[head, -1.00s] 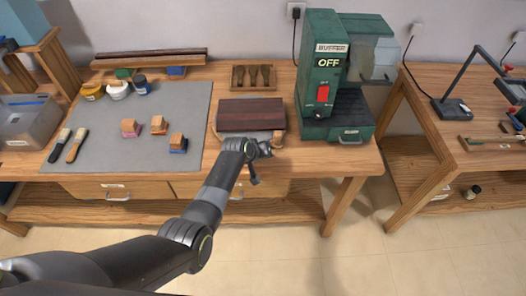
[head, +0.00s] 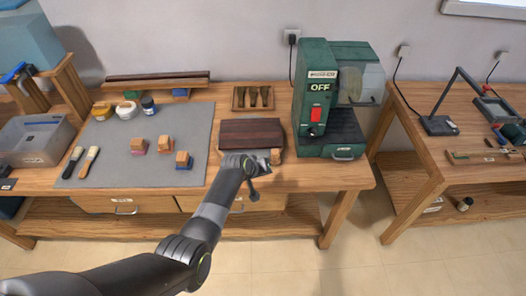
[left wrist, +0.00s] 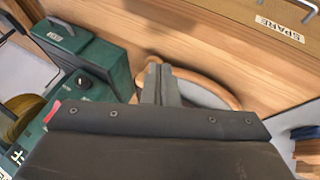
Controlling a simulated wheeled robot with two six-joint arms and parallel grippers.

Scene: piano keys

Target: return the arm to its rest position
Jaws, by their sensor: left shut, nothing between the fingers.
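My left arm comes in from the lower left of the head view and reaches to the front edge of the workbench. My left gripper (head: 264,164) is over the bench in front of a dark brown wooden block (head: 252,133). In the left wrist view its fingers (left wrist: 160,84) are together and empty. A curved wooden-rimmed thing with a grey middle (left wrist: 205,92) lies behind them; whether they touch it I cannot tell. The gripper's dark body hides much of the lower wrist view. My right gripper is not in view.
A green buffer machine (head: 318,100) marked OFF stands to the right of the gripper. A grey mat (head: 118,165) with small wooden blocks, brushes and jars lies to the left. A second table (head: 425,150) is at the right. Open floor (head: 300,262) shows in front.

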